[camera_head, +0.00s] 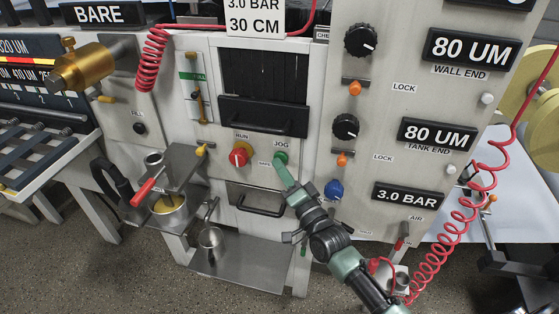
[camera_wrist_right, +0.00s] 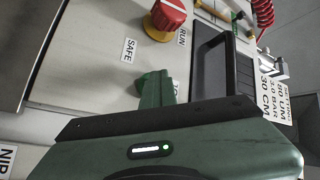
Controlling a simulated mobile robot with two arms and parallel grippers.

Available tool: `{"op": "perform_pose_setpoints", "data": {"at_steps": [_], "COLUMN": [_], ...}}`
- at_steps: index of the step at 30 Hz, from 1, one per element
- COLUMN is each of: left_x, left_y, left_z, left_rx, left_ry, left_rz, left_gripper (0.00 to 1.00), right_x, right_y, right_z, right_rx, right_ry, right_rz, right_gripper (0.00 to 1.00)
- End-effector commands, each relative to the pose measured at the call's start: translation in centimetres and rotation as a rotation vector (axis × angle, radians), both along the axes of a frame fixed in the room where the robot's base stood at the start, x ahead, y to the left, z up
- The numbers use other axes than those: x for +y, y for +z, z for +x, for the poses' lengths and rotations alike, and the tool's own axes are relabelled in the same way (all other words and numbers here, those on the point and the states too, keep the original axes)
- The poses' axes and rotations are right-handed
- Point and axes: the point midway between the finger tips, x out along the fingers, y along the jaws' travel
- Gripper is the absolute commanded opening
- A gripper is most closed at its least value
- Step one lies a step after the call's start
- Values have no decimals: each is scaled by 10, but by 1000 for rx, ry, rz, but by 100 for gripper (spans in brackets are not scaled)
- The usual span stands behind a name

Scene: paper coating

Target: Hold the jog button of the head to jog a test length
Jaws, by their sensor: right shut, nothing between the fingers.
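The green jog button (camera_head: 281,156) sits below the JOG label on the machine's pale front panel, right of the red run/safe knob (camera_head: 240,155). My right gripper (camera_head: 283,168) reaches up from the lower right, its green fingers shut and empty. Its tips are at the button's lower edge in the head view; I cannot tell whether they press it. In the right wrist view the shut fingers (camera_wrist_right: 155,88) point at the panel beside the partly covered JOG label. The red knob (camera_wrist_right: 166,18) shows above. My left gripper is not in view.
A dark handle bar (camera_head: 262,117) crosses the panel above the button. A blue knob (camera_head: 333,189) sits close to the right of my right gripper. Coiled red hose (camera_head: 460,225) hangs at the right. A metal shelf (camera_head: 238,266) juts out below.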

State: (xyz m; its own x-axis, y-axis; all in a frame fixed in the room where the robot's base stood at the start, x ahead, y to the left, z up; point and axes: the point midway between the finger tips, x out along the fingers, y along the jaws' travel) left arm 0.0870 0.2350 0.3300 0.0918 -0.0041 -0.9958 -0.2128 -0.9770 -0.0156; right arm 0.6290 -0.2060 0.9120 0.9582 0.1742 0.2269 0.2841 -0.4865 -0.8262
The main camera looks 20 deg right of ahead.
Motion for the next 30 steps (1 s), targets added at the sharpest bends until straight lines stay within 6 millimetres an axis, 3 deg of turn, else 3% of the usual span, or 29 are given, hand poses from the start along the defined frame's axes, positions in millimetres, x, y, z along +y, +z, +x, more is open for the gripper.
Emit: {"op": "perform_pose_setpoints", "data": {"at_steps": [20, 30], "left_x": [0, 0], "left_y": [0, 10], "left_z": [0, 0], "left_rx": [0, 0], "left_ry": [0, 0], "left_rz": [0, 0], "left_gripper": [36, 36], "right_x": [-1, 8], "right_y": [0, 1], "right_z": [0, -12], "right_rx": [0, 2], "right_ry": [-1, 1], "right_rz": [0, 2], "right_gripper": [0, 0]}}
